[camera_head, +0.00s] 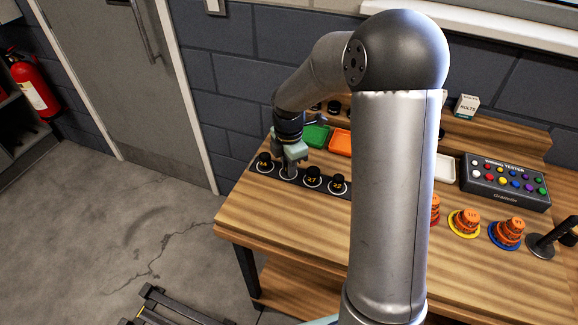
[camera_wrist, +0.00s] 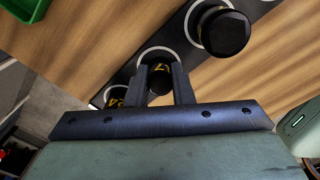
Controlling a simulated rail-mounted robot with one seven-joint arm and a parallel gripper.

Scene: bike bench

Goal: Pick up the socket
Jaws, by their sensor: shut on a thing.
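My gripper (camera_head: 289,166) is over the second place of a dark socket strip (camera_head: 301,180) near the left side of the bench. In the wrist view my gripper (camera_wrist: 159,72) has a finger on each side of a black socket (camera_wrist: 158,82) and is shut on it. Its yellow marking is partly hidden. A white ring surrounds that place; I cannot tell whether the socket is clear of the strip. A socket marked 24 (camera_head: 264,161) stands to its left, and two more sockets (camera_head: 313,177) (camera_head: 338,184) stand to its right.
A green tray (camera_head: 315,136) and an orange tray (camera_head: 341,142) lie behind the strip. My arm hides the middle of the bench. A wiring tester (camera_head: 505,182) and orange stacked pieces on coloured rings (camera_head: 464,222) are at the right. Bare wood lies in front of the strip.

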